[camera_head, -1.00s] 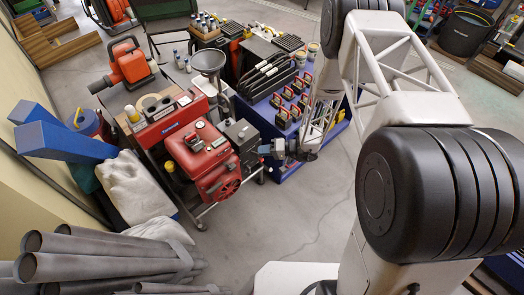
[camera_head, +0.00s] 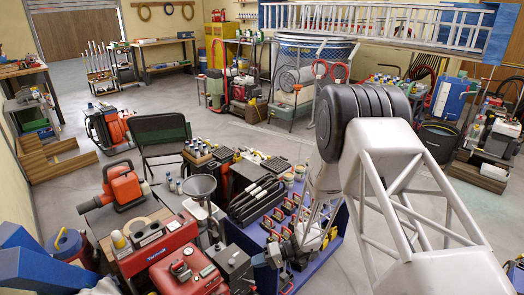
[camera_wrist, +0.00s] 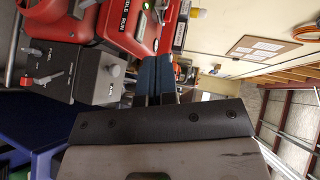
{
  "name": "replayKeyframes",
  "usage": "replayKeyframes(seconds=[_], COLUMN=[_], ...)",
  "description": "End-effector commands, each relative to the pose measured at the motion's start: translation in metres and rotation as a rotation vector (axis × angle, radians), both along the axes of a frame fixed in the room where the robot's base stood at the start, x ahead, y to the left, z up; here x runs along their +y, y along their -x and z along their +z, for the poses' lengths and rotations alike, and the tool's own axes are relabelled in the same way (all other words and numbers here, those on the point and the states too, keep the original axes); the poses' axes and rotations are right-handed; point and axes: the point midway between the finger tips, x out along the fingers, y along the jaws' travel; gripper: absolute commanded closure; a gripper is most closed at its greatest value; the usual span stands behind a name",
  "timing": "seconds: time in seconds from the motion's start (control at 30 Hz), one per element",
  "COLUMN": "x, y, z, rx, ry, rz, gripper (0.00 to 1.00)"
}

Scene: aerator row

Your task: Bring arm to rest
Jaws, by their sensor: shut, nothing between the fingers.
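My gripper (camera_head: 262,259) is low in the head view, at the left end of my wrist, pointing left towards a red machine with a grey control box. In the wrist view its two dark blue fingers (camera_wrist: 155,75) lie side by side, shut and empty. The red machine (camera_head: 185,270) is just left of my gripper, and the grey control box (camera_head: 233,266) is close to the fingertips. In the wrist view, the grey box with knobs (camera_wrist: 75,72) is left of the fingers. I cannot tell the exact gap.
A funnel (camera_head: 200,187), an orange machine (camera_head: 122,185) and a dark green chair (camera_head: 160,135) stand further back. Open floor (camera_head: 200,100) lies behind them.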

Motion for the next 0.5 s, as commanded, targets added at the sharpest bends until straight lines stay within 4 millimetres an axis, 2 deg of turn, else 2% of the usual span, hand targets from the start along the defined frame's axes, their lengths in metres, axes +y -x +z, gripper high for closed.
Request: replayKeyframes(seconds=[0.03,0.1,0.5], x=[-0.002,-0.006,-0.034], y=[0.001,0.004,0.041], z=[0.02,0.043,0.161], rx=[0.002,0.012,0.05], ry=[0.02,0.053,0.276], rz=[0.017,0.039,0.124], gripper=[1.0,1.0,1.0])
